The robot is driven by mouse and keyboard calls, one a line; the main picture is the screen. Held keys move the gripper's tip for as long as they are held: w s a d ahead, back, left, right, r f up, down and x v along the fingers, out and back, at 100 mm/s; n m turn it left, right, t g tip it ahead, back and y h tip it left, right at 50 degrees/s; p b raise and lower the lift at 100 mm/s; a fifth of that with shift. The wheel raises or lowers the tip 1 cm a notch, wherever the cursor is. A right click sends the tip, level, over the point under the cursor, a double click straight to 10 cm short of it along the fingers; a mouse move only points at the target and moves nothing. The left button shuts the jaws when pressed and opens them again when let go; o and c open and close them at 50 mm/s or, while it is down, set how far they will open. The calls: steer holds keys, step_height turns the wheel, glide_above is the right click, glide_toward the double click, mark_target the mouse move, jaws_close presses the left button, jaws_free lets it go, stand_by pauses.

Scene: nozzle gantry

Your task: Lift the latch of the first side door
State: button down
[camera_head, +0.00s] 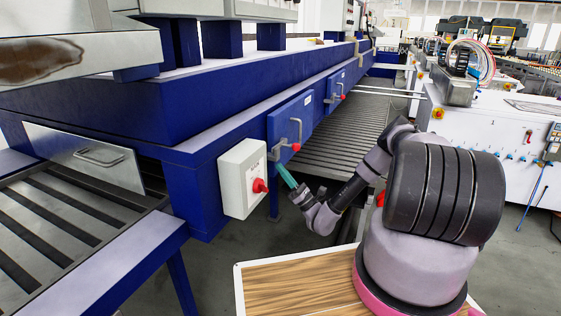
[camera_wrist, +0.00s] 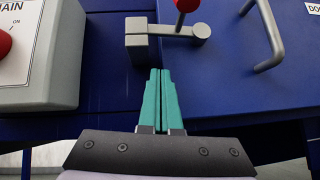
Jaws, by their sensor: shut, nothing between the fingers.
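The first side door (camera_head: 283,122) is a blue panel on the side of the blue gantry, with a grey bar handle (camera_wrist: 270,35). Its latch (camera_wrist: 168,30) has a grey lever between a grey block (camera_wrist: 137,47) and a round pivot (camera_wrist: 201,32), with a red knob (camera_wrist: 186,5). The lever lies about level, its left end at the block. In the head view the latch's red knob (camera_head: 295,147) shows below the handle. My gripper (camera_wrist: 160,72), with teal fingers, is shut and empty. Its tips are just below the lever in the wrist view; I cannot tell whether they touch.
A grey switch box (camera_head: 236,178) with a red knob sticks out left of the door, close to my gripper (camera_head: 282,170). A second blue door (camera_head: 333,95) is farther along. A wood-topped table (camera_head: 290,285) is below my arm. A slatted bed (camera_head: 335,130) extends behind.

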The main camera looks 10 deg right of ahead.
steer(key=v, duration=0.8)
steer(key=shift+d, duration=0.25)
steer(key=c, duration=1.1)
jaws_free()
steer(key=shift+d+f, duration=0.15)
steer(key=o, duration=0.5)
steer(key=shift+d+n+g, duration=0.1)
steer(key=shift+n+g, duration=0.3)
steer(key=shift+o, duration=0.4)
steer(key=d+r+n+g, duration=0.3)
steer(key=r+n+g, duration=0.2)
steer(key=r+g, duration=0.1)
steer(key=shift+n+g+y, duration=0.3)
steer(key=shift+g+y, duration=0.1)
steer(key=shift+g, duration=0.1)
steer(key=n+g+h, duration=0.2)
steer(key=h, duration=0.2)
glide_toward(296, 147)
steer(key=w, duration=0.1)
steer(key=x, duration=1)
steer(key=shift+w+d+f, duration=0.15)
steer(key=shift+w+f, duration=0.05)
steer(key=shift+f, duration=0.1)
jaws_close()
